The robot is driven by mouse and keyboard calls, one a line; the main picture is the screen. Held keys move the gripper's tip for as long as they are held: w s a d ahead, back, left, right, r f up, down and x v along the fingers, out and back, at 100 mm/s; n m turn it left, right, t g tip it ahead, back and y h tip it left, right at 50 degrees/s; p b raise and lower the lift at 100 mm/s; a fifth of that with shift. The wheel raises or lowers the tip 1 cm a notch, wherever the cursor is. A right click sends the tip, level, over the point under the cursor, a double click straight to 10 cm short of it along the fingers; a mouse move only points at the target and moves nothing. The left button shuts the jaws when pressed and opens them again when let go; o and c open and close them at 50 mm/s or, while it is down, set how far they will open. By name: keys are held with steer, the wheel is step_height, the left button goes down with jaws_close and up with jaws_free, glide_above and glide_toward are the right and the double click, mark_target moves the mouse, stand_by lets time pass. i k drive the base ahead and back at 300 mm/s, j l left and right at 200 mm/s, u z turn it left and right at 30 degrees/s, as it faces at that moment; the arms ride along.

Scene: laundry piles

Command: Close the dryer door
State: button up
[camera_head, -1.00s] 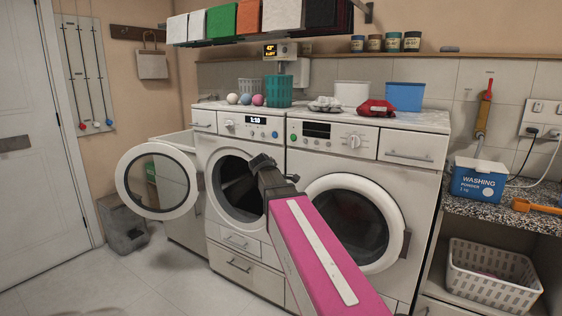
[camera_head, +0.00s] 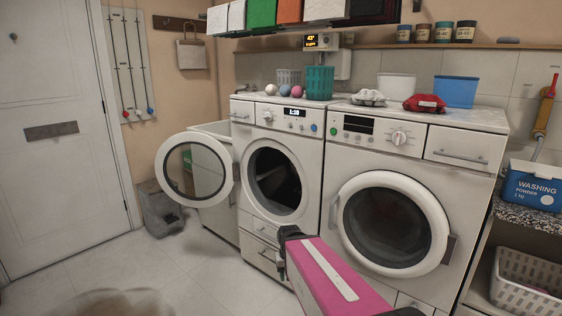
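The round door (camera_head: 195,170) of the left white machine (camera_head: 308,160) stands wide open. It has a white ring and a clear window, and swings out to the left. The machine's round opening (camera_head: 277,182) is dark and uncovered. The right white machine (camera_head: 470,190) has its round door (camera_head: 445,230) shut. No label shows which one is the dryer. My gripper (camera_head: 284,250), dark at the end of my pink arm, is in front of the left machine's lower drawers. It is right of the open door and apart from it. Its fingers are too unclear to read.
A light sink cabinet (camera_head: 222,218) stands behind the open door, with a grey bin (camera_head: 163,211) beside it. The tiled floor (camera_head: 120,265) at the left is largely clear. A granite counter (camera_head: 528,217) and a white basket (camera_head: 508,287) stand at the right.

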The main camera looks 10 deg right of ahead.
mark_target(231, 169)
steer(key=i+j+u, duration=0.15)
steer(key=i+u, duration=0.45)
steer(key=u, duration=0.15)
steer(key=i+u, duration=0.4)
steer(key=i+j+z, duration=0.15)
steer(key=i, duration=0.35)
steer(key=i+z, duration=0.15)
steer(key=z, duration=0.3)
steer(key=i+j+z, duration=0.15)
steer(key=z, duration=0.3)
steer(key=i+j+z, duration=0.15)
steer(key=z, duration=0.3)
steer(key=j+z, duration=0.25)
steer(key=z, duration=0.2)
steer(key=i+j+z, duration=0.15)
steer(key=z, duration=0.3)
steer(key=j+z, duration=0.3)
steer(key=z, duration=0.15)
steer(key=k+j, duration=0.1)
steer(key=j, duration=0.15)
steer(key=k+j+z, duration=0.1)
steer(key=j, duration=0.15)
steer(key=k+j, duration=0.15)
steer(key=j, duration=0.15)
steer(key=k+j+u, duration=0.1)
steer(key=j, duration=0.25)
steer(key=k+j+u, duration=0.1)
steer(key=j, duration=0.2)
steer(key=k+j, duration=0.2)
steer(key=j, duration=0.15)
